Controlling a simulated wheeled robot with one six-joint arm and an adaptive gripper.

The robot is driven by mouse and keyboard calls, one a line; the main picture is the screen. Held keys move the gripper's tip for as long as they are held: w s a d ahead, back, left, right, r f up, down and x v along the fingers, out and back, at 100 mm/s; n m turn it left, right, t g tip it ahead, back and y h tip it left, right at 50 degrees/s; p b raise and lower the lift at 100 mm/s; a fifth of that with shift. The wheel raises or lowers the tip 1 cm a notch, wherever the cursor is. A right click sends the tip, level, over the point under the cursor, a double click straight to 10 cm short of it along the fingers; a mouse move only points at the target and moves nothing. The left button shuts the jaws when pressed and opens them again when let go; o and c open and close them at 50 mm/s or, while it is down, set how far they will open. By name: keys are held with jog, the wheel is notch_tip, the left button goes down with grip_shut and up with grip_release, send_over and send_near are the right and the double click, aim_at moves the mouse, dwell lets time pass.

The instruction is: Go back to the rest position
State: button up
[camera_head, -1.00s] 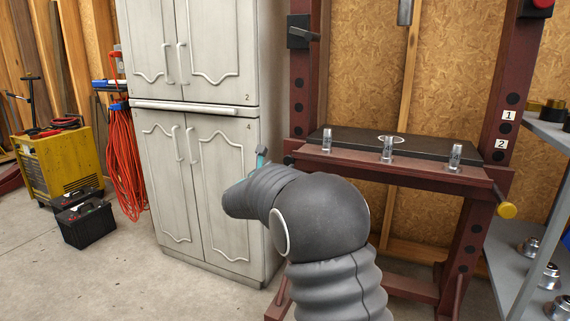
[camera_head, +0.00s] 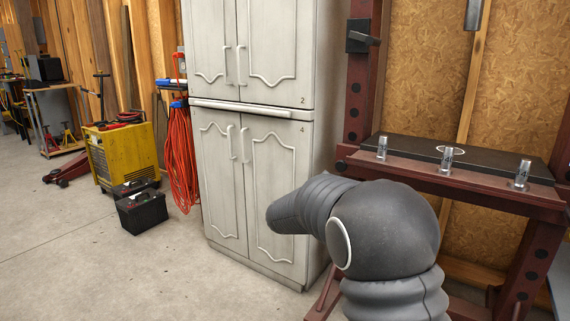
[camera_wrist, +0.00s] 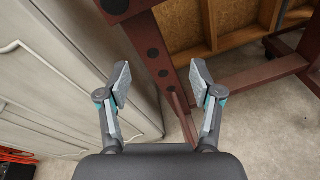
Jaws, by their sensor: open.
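My gripper (camera_wrist: 160,82) is open and empty in the wrist view, its two fingers spread apart with grey pads. Between and beyond them show the side of the white cabinet, a dark red post with black holes, and the concrete floor. In the head view my grey arm is bent and points left in front of the cabinet. The gripper itself is hidden there behind the arm.
The white cabinet (camera_head: 222,190) stands left of the dark red press frame (camera_head: 450,187), which bears several clear cylinders. A black battery (camera_head: 142,212), a yellow machine (camera_head: 122,156) and orange cables (camera_head: 180,160) stand farther left. The floor (camera_head: 100,270) at front left is clear.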

jog(key=s+d+f+m+g+y+p, duration=0.1)
jog(key=s+f+m+g+y, duration=0.2)
jog(key=s+m, duration=0.7)
jog(key=s+d+f+m+g+y+p, duration=0.1)
jog(key=s+d+f+m+g+y, duration=0.3)
jog(key=s, duration=1.1)
jog(key=s+a+r+m+y+p, duration=0.2)
jog(key=s+r+m, duration=0.3)
jog(key=s, duration=0.5)
jog(key=s+a+r+m+y+p, duration=0.1)
jog(key=s+a+r+m+p, duration=0.2)
jog(key=s, duration=0.7)
notch_tip(320, 180, up, 3)
jog(key=shift+a+r+m+t+y+p, duration=0.2)
jog(key=shift+m+t+y+p, duration=0.25)
jog(key=shift+m, duration=0.55)
jog(key=shift+s, duration=0.1)
